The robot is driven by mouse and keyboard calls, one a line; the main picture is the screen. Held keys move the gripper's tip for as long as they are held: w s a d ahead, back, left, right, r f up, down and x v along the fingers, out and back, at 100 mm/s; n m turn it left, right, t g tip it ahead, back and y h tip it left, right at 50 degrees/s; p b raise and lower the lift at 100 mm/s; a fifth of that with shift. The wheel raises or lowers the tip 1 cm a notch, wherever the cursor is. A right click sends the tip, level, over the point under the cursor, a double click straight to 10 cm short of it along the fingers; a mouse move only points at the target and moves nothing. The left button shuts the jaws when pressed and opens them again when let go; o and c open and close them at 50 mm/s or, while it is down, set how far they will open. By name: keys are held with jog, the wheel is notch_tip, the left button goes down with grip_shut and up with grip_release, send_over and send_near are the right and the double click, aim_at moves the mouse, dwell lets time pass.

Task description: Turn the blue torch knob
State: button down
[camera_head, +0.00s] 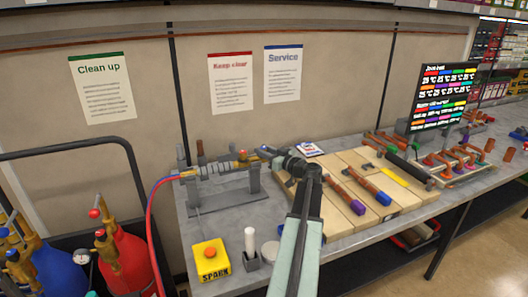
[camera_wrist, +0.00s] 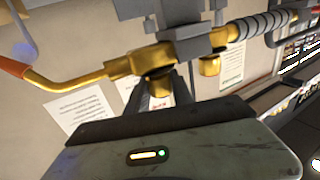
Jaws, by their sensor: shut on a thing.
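The brass and grey torch (camera_head: 215,170) lies in a grey stand (camera_head: 240,185) at the back left of the bench. My gripper (camera_head: 268,154) is at the torch's right end. In the wrist view the brass torch body (camera_wrist: 125,65) crosses the top, with a bent tube and copper tip (camera_wrist: 14,68) on the left and a ribbed handle (camera_wrist: 262,24) on the right. My gripper (camera_wrist: 160,88) is shut at a brass valve part of the torch. The knob is mostly hidden between the fingers, and I cannot make out its blue colour.
Red and blue hoses (camera_head: 152,205) hang from the torch's left end towards gas cylinders (camera_head: 125,262). A yellow SPARK box (camera_head: 211,265) stands at the bench front. A wooden board (camera_head: 345,215) with several tools lies to the right. The wall is close behind the torch.

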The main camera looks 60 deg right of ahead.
jog(key=n+y, duration=0.2)
jog(key=y, duration=0.1)
jog(key=n+y, duration=0.1)
jog(key=y, duration=0.2)
jog(key=n+y, duration=0.2)
jog(key=shift+w+d+n+y, duration=0.1)
jog(key=shift+d+n+y, duration=0.2)
jog(key=shift+d+y, duration=0.1)
jog(key=n+g+y, duration=0.2)
jog(key=n+y, duration=0.1)
jog(key=y, duration=0.2)
jog(key=shift+a+n, duration=0.1)
jog(key=shift+n, duration=0.2)
jog(key=shift+a+n+g+y, duration=0.1)
jog(key=shift+n+g+y, duration=0.4)
jog(key=shift+y, duration=0.2)
jog(key=shift+a+y, duration=0.1)
jog(key=shift+y, duration=0.2)
jog(key=c, duration=1.1)
grip_release()
